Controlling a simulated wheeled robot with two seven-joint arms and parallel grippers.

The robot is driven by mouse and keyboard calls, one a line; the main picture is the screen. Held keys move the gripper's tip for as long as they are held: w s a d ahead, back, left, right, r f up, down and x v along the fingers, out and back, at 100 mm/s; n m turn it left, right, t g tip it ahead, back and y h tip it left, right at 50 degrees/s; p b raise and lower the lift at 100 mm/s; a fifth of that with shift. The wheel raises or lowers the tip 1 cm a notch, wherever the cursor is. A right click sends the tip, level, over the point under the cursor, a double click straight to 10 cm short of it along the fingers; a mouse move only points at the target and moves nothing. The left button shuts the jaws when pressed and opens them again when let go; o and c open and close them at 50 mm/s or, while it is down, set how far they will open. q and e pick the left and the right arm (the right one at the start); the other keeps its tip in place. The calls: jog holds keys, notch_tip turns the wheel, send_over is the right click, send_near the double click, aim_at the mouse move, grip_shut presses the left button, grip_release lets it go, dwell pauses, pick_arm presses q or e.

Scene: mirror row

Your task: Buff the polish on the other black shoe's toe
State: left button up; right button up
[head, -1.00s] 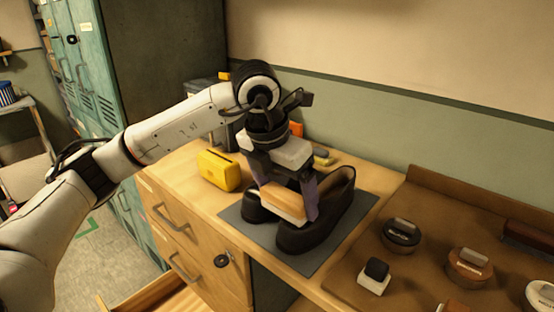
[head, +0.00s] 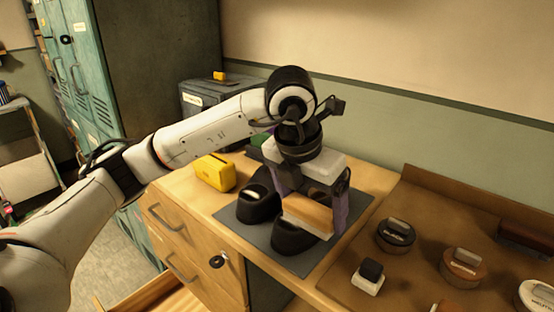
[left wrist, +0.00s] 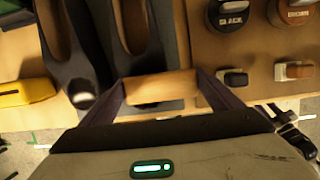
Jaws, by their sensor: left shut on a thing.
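My left gripper (head: 313,213) is shut on a brush with a tan wooden block (head: 306,213) and a pale underside. It holds the brush over the front of the right-hand black shoe (head: 290,241); I cannot tell if they touch. In the left wrist view the block (left wrist: 162,88) lies between the fingers and hides that shoe's (left wrist: 135,45) toe. The left-hand black shoe (head: 258,206) stands beside it, clear of the brush; its toe (left wrist: 82,97) has a bright spot in the wrist view. Both shoes stand on a grey mat (head: 232,226). My right gripper is out of view.
A yellow box (head: 214,172) stands left of the mat. On the brown board at right are a black-topped tin (head: 396,235), a brown tin (head: 463,267) and a small white block with a black grip (head: 369,276). An open drawer (head: 150,298) juts out at lower left.

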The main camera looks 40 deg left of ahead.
pick_arm(q)
jog(key=shift+d, duration=0.45)
notch_tip(320, 180, up, 3)
jog(key=shift+r+p, duration=0.15)
jog(key=shift+p, duration=0.8)
notch_tip(320, 180, up, 2)
jog(key=shift+r+p, duration=0.15)
jog(key=shift+p, duration=0.6)
jog(key=shift+r+p, duration=0.8)
jog(key=shift+r, duration=0.45)
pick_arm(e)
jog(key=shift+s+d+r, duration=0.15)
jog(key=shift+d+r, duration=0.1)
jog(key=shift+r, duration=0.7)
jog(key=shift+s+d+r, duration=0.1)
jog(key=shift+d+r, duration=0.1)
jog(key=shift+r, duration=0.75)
